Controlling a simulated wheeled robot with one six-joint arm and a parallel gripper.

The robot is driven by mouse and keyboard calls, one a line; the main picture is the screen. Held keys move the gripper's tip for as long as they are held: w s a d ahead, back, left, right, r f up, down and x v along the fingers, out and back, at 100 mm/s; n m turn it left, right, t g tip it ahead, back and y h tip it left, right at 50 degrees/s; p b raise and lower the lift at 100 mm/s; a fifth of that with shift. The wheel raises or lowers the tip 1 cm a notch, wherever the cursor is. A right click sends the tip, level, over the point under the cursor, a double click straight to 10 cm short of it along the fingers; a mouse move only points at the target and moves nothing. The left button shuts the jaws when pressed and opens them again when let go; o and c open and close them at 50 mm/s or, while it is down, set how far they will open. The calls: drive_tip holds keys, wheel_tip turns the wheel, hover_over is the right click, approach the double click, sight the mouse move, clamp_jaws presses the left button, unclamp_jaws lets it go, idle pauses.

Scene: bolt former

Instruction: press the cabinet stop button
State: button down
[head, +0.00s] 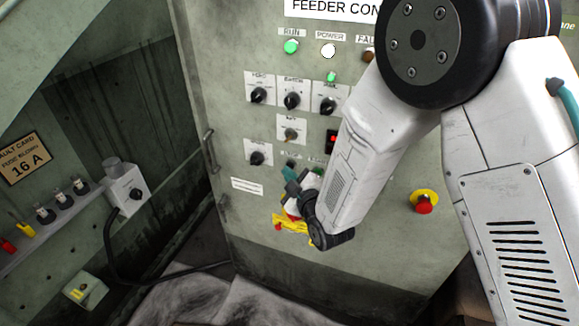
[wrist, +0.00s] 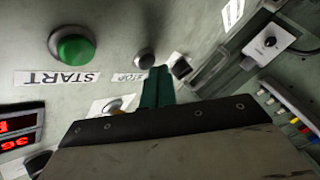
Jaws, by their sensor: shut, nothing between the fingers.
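The feeder cabinet (head: 385,245) stands in front of me. In the wrist view, which is upside down, a dark round stop button (wrist: 144,58) sits by a STOP label (wrist: 128,77), beside a green START button (wrist: 74,47). My gripper (wrist: 158,72) is shut and empty, its teal fingertips close to the stop button and slightly to its right in that view. I cannot tell whether they touch. In the head view my gripper (head: 288,172) is at the lower control row and the stop button is hidden or too small to make out.
A red mushroom button on yellow (head: 424,203) is to the right of my arm. Rotary switches (head: 291,101) fill the panel above. A yellow and red item (head: 288,223) hangs below my gripper. A door handle (head: 211,150) is left. A shelf with fuses (head: 62,200) is far left.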

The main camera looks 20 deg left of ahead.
drive_tip(key=shift+w+d, duration=0.1)
drive_tip(key=shift+w, duration=0.35)
idle(0.5)
drive_tip(key=shift+s, duration=0.85)
drive_tip(key=s, duration=0.5)
drive_tip(key=shift+a, duration=0.3)
idle(0.6)
